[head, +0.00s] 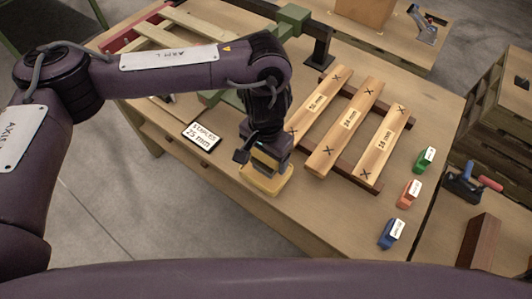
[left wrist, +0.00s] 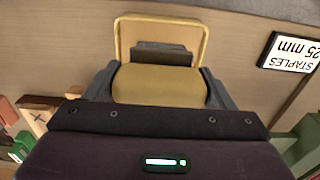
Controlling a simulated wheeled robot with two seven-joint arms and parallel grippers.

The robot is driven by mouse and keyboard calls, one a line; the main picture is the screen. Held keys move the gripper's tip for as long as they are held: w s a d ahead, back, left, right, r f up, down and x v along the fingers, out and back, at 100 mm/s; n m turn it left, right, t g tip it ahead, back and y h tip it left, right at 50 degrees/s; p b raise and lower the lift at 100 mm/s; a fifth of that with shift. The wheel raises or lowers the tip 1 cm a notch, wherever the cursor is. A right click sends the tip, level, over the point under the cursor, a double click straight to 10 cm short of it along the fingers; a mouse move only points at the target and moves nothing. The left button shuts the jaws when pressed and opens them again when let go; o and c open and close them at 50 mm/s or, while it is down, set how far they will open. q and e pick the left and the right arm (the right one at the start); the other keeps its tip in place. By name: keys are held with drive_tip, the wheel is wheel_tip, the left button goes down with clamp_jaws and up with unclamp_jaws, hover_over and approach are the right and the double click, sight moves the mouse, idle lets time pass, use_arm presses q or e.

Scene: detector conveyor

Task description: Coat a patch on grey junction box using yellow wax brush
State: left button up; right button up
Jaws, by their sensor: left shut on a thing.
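My left gripper (head: 262,155) is shut on a yellow tool with a rounded tan-yellow handle (left wrist: 160,84), near the table's front edge. I cannot tell for sure that the tool is the wax brush. A yellow-rimmed rectangular piece (head: 266,182) shows below the gripper; in the left wrist view its rim (left wrist: 160,19) shows beyond the handle. I cannot tell whether it belongs to the tool or touches the table. I cannot make out a grey junction box in either view. My right gripper is not in view.
A wooden table (head: 300,225) holds planks with X marks (head: 345,127) on dark rails. A "STAPLES 25 mm" sign (head: 201,135) lies left of the gripper. Green (head: 425,160), orange (head: 408,194) and blue (head: 391,233) labelled items stand at the right.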

use_arm(q)
drive_tip(key=shift+f, duration=0.5)
drive_tip(key=shift+s+f, duration=0.1)
idle(1.7)
wheel_tip(320, 180, up, 7)
drive_tip(key=p, duration=0.8)
idle(0.8)
